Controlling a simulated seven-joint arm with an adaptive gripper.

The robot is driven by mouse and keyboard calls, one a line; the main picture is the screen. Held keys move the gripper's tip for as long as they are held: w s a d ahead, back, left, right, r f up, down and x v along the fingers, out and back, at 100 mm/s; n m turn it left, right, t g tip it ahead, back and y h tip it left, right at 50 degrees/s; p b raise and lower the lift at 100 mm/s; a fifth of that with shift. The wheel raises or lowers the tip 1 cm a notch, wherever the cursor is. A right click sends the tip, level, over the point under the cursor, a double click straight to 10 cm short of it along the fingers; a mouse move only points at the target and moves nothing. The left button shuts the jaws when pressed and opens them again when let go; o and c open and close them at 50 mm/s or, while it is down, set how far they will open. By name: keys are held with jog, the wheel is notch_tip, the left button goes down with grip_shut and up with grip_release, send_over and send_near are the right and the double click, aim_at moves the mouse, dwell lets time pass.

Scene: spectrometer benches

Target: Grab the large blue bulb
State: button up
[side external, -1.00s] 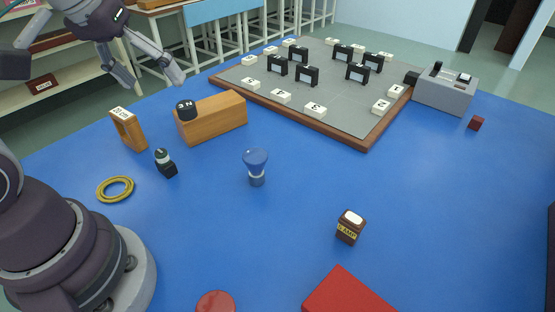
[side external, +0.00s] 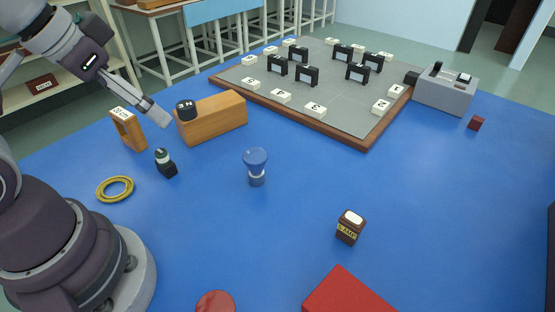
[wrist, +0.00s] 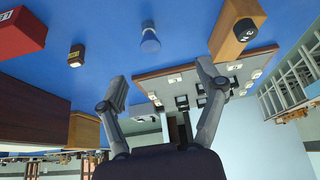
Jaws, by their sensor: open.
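The large blue bulb (side external: 256,160) stands upright on the blue table, its rounded blue head above a pale collar and blue base. It also shows in the wrist view (wrist: 150,40), at the upper middle, ahead of the fingers. My gripper (side external: 158,117) is in the upper left of the side view, above the table near the wooden block, up and to the left of the bulb and well apart from it. In the wrist view my gripper (wrist: 160,83) has its two fingers spread wide with nothing between them.
A wooden block (side external: 222,117) with a black knob stands left of the bulb. A small dark bottle (side external: 165,164), a yellow ring (side external: 115,189) and a brown lamp box (side external: 350,228) are on the table. A grey board (side external: 330,85) with several labelled pieces lies behind. Table around the bulb is clear.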

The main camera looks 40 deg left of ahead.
dwell(0.4)
jog(key=n+g, duration=0.6)
jog(key=n, duration=1)
send_over(255, 154)
notch_tip(255, 154, down, 9)
jog(key=shift+a+f, duration=0.1)
jog(key=shift+f, duration=0.1)
notch_tip(255, 154, down, 10)
jog(key=shift+r, duration=0.2)
jog(key=c, duration=1.2)
